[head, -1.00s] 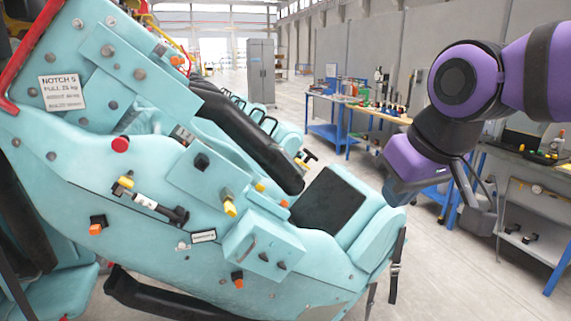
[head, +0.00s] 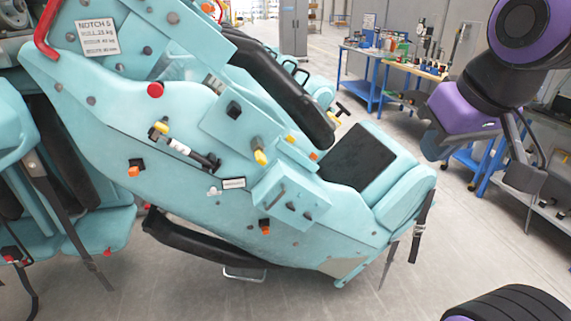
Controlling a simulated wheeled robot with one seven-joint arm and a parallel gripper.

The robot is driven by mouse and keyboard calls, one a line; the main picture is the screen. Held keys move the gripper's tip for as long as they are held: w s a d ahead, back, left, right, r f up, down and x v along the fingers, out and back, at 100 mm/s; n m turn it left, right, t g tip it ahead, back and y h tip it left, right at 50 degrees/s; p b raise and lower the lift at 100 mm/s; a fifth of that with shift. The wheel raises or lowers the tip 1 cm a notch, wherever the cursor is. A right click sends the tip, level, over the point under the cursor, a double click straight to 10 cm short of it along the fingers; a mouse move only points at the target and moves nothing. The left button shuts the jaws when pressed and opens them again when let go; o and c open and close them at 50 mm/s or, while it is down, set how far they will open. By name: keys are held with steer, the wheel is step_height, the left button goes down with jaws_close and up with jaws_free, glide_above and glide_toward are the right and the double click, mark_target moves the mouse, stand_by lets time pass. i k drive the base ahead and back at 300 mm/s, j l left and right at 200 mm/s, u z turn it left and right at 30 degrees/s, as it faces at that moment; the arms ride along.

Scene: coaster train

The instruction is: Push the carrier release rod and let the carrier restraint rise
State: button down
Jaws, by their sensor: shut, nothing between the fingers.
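The teal carrier (head: 150,200) fills the left and middle of the head view, its side towards me. A black padded bar (head: 285,95), which looks like the restraint, slopes down over its seat to just above the dark seat pad (head: 358,158). I cannot tell which is the release rod. My gripper (head: 525,178) hangs at the right, shut and empty, beyond the seat's right end and apart from the carrier.
A red knob (head: 155,90), a small control box (head: 290,197) and orange-tipped fittings sit on the carrier's side. A black bar (head: 200,245) runs low beneath it. Blue-legged workbenches (head: 395,65) stand behind. Grey floor (head: 340,300) is clear in front.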

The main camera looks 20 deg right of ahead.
mark_target(155, 90)
steer(key=i+j, duration=0.3)
steer(key=j, duration=0.15)
steer(key=i+j, duration=0.3)
steer(key=j, duration=0.15)
